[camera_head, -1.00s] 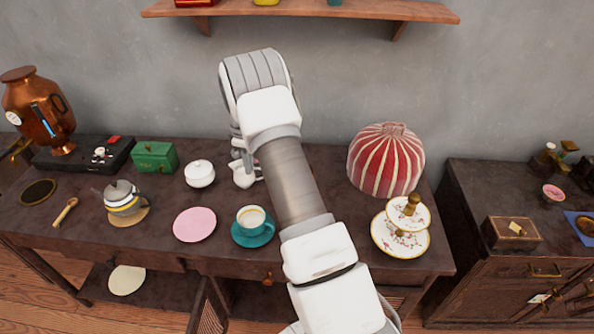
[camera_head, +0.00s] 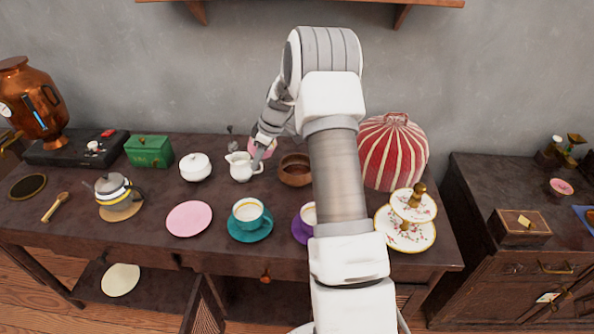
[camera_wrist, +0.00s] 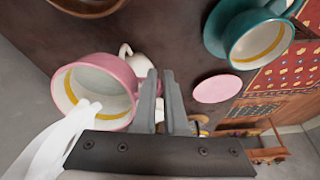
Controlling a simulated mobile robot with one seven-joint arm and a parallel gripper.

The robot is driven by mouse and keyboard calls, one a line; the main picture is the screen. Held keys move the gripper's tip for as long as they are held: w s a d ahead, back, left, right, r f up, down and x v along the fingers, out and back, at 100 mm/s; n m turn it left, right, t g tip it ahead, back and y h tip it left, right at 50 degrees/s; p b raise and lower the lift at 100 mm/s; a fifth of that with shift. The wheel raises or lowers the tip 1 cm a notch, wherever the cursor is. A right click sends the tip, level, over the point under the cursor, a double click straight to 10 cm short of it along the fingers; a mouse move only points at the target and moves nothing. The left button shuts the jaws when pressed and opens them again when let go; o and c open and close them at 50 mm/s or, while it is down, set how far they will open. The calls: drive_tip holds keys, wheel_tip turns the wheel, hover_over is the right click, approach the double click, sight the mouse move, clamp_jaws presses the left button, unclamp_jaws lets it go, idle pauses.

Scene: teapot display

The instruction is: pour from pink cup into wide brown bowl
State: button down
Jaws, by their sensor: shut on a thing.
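My gripper (camera_head: 258,148) is shut on the pink cup (camera_head: 268,152), near the back of the dark table. In the wrist view the gripper's fingers (camera_wrist: 166,90) are close together at the cup's side, and the pink cup (camera_wrist: 103,92) shows its pale inside with a yellow band. I cannot tell whether it holds liquid or how far it tilts. The wide brown bowl (camera_head: 295,171) stands just right of the cup, partly hidden by my arm. Its edge also shows at the top left of the wrist view (camera_wrist: 88,6).
A white creamer (camera_head: 240,167) stands close left of the cup. A teal cup (camera_head: 249,217) and a purple saucer with a cup (camera_head: 302,228) are in front. A striped red cozy (camera_head: 394,155) and tiered stand (camera_head: 405,235) are at right. A pink plate (camera_head: 189,218) lies front left.

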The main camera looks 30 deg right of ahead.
drive_tip(key=shift+w+d+r+n+t+y+b, duration=0.1)
drive_tip(key=shift+d+r+n+t+y+b, duration=0.55)
drive_tip(key=shift+n+y, duration=0.8)
drive_tip(key=shift+w+d+r+n+t+y+b, duration=0.15)
drive_tip(key=shift+d+n+y+b, duration=0.55)
drive_tip(key=shift+n+y+b, duration=0.8)
drive_tip(key=shift+s+d+r+n+t+y+b, duration=0.1)
drive_tip(key=shift+d+r+n+t+y+b, duration=0.4)
drive_tip(key=shift+n+y, duration=0.95)
